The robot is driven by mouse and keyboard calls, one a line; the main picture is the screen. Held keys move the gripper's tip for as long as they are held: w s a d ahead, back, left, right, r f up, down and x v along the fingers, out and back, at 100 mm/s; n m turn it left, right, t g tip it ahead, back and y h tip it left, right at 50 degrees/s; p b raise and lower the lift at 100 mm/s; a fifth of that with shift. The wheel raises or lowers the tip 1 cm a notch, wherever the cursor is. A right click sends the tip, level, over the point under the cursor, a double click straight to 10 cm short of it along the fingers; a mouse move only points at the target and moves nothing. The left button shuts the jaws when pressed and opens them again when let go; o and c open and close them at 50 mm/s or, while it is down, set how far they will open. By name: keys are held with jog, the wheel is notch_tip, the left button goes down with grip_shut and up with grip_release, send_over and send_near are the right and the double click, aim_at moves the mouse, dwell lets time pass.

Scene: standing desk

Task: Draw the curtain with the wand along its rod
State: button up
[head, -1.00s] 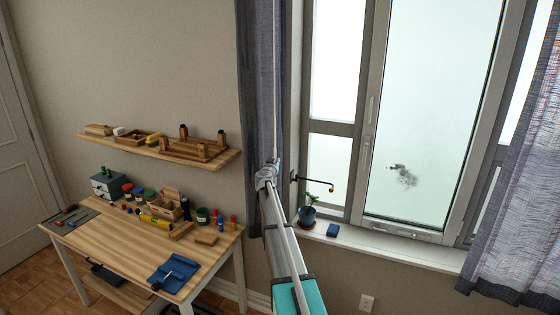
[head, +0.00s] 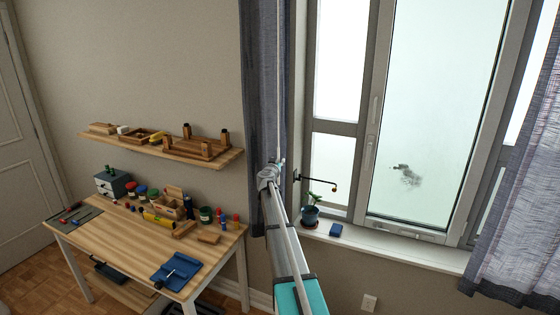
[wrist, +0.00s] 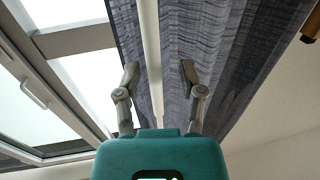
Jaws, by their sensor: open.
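The grey-blue left curtain (head: 260,70) hangs gathered at the left side of the window, and its cloth (wrist: 205,50) fills the middle of the wrist view. The pale, thin wand (head: 279,90) hangs upright in front of this curtain. In the wrist view the wand (wrist: 152,55) runs between my two spread fingers, nearer the left one, with a gap on each side. My gripper (wrist: 160,70) is open around the wand. In the head view my gripper (head: 272,168) is at the wand's lower part, which my arm partly hides. The curtain rod is not clearly visible.
A second curtain (head: 520,190) hangs at the right of the window (head: 425,120). A plant pot (head: 310,214) and a blue box (head: 336,230) stand on the sill, below a thin dark hook (head: 318,180). A workbench (head: 130,235) with tools and a wall shelf (head: 165,150) are left.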

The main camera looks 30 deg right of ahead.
jog(key=v, duration=1.1)
dwell(0.4)
